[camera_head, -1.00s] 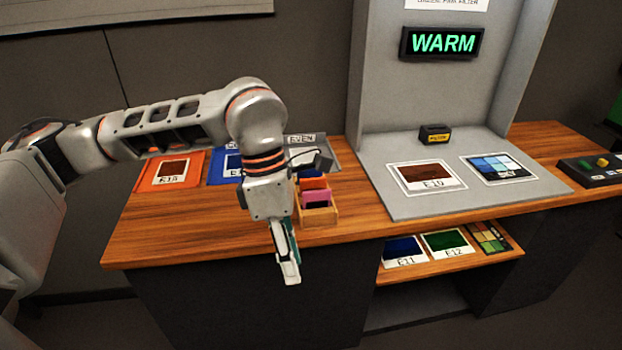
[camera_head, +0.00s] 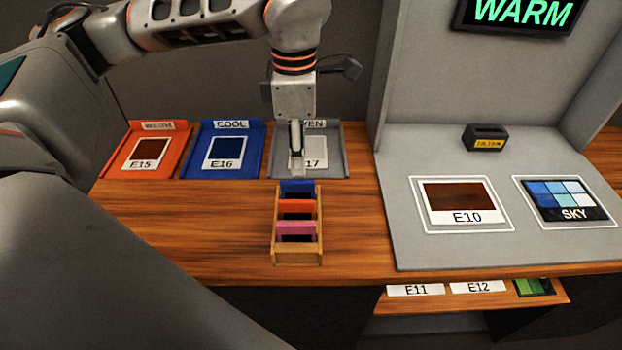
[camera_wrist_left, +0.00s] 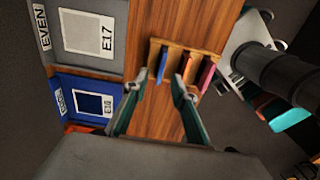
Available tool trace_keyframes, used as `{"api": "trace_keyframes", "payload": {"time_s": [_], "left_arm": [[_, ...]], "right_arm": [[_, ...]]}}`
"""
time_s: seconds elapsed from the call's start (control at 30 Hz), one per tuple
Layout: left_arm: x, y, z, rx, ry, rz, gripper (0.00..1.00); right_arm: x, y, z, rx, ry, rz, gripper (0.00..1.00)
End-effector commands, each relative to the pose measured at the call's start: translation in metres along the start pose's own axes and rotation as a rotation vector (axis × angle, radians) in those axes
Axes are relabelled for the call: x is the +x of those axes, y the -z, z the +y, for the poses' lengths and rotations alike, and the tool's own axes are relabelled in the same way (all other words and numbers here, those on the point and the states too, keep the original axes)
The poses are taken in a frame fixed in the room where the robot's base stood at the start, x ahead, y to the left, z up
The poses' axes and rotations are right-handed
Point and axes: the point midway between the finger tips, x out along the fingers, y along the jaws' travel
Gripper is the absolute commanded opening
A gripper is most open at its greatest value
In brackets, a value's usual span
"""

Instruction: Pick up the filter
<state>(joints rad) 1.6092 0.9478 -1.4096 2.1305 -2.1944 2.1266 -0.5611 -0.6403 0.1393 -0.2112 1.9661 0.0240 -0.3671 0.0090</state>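A small wooden rack (camera_head: 297,257) stands on the wooden counter. It holds upright filters in a row: blue (camera_head: 297,187) at the back, orange (camera_head: 297,207) in the middle and pink (camera_head: 296,229) at the front. My left gripper (camera_head: 297,168) points down just behind the rack, near the grey tray. In the left wrist view, its two fingers (camera_wrist_left: 159,82) are apart with nothing between them. There the blue filter (camera_wrist_left: 163,63), orange filter (camera_wrist_left: 185,66) and pink filter (camera_wrist_left: 207,76) show beyond the fingertips. My right gripper does not show.
Orange (camera_head: 115,165), blue (camera_head: 190,165) and grey (camera_head: 338,160) trays with cards line the counter's back. A grey panel (camera_head: 400,225) at right holds card E10 (camera_head: 460,200), a SKY card (camera_head: 565,200) and a small black box (camera_head: 486,137). The display (camera_head: 520,12) reads WARM.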

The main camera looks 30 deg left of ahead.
Motion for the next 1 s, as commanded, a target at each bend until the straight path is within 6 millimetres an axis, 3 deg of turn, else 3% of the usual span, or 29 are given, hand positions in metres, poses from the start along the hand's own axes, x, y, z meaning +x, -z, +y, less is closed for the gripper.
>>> {"api": "trace_keyframes", "payload": {"time_s": [0.3,0.6,0.9,0.93,1.0], "left_arm": [[0.032,0.001,-0.001,0.001,0.003,0.002,0.26],[0.071,0.003,-0.002,0.001,0.003,0.002,0.26],[0.076,0.002,-0.001,0.000,0.001,0.001,0.26],[0.076,0.002,-0.001,0.000,0.001,0.000,0.24],[0.076,0.002,-0.001,0.000,0.001,0.000,0.06]], "right_arm": [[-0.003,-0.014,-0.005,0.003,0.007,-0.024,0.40],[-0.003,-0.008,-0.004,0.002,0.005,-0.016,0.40],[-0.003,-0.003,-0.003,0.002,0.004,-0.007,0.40],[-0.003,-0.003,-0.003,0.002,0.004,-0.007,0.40],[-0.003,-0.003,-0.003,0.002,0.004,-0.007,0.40]]}}
